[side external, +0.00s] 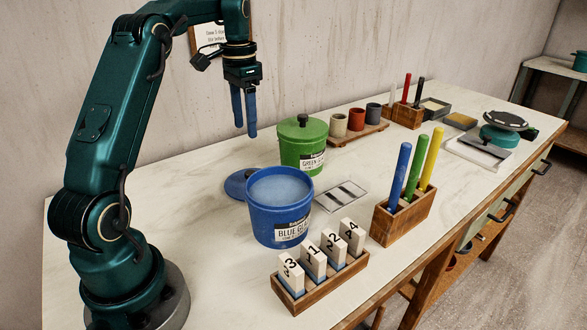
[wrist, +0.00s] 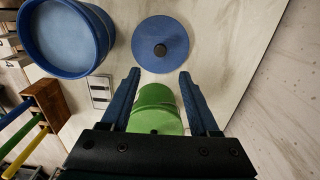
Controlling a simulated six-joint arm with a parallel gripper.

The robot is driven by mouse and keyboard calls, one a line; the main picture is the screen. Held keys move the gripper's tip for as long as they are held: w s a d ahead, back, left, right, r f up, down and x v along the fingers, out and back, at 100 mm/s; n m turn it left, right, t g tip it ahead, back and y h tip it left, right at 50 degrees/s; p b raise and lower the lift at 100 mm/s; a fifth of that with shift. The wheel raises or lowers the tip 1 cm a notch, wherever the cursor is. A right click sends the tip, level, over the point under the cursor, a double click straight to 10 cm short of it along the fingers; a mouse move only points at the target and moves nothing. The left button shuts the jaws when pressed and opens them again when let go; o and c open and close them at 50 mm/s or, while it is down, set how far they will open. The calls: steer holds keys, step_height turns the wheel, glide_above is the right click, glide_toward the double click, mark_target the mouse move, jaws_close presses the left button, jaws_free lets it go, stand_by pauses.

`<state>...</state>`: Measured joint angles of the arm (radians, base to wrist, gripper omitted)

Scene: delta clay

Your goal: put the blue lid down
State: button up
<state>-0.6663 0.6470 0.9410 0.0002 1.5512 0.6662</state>
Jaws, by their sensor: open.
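The blue lid (wrist: 161,44) lies flat on the table, with a dark knob at its centre. In the side view the lid (side external: 236,184) is partly hidden behind the blue glaze bucket (side external: 281,208). The bucket is uncovered and shows pale blue contents; it is also at the upper left of the wrist view (wrist: 66,38). My gripper (side external: 244,133) is open and empty, raised above the table behind the bucket. In the wrist view its two blue fingers (wrist: 158,75) are spread apart, with the lid beyond their tips.
A green lidded bucket (side external: 304,145) stands close behind the blue one. A grey strip card (side external: 341,196) lies beside them. A wooden holder with coloured sticks (side external: 403,216) and a rack of numbered tiles (side external: 319,275) stand toward the front. Small cups (side external: 356,119) stand farther back.

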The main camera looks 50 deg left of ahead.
steer(key=s+d+r+t, duration=0.1)
steer(key=d+r, duration=0.3)
steer(key=d, duration=0.3)
steer(key=s+d+f+t, duration=0.3)
steer(key=s+d+t, duration=0.1)
steer(key=s+d, duration=0.9)
steer(key=shift+d+t, duration=0.3)
steer(key=shift+d, duration=0.95)
